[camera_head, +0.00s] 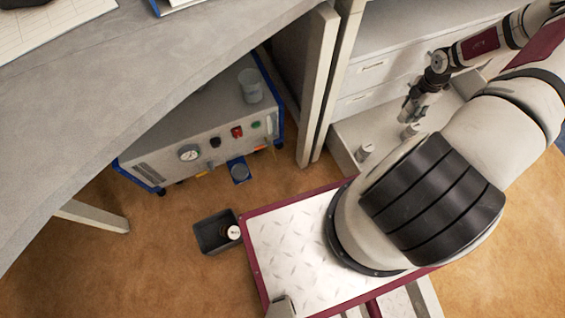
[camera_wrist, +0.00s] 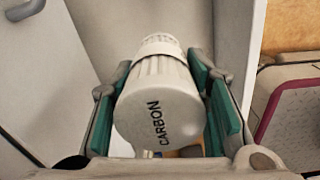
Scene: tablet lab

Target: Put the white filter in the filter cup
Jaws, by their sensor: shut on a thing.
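My gripper (camera_head: 414,104) is low over the open drawer at the right in the head view. In the wrist view, its green-padded fingers (camera_wrist: 158,72) are shut on a white ribbed filter (camera_wrist: 158,104) marked "CARBON", its flat end facing the camera. In the head view a small white cylinder (camera_head: 410,130) shows just below the fingers; I cannot tell whether it is the held one. A blue fitting with a round dark top (camera_head: 239,172) projects from the machine's front, possibly the filter cup.
The grey machine (camera_head: 165,135) with a gauge and knobs stands under the desk, a clear beaker (camera_head: 250,86) on top. A dark bin (camera_head: 211,236) holding a white round piece stands on the floor. The desk (camera_head: 130,80) overhangs at left.

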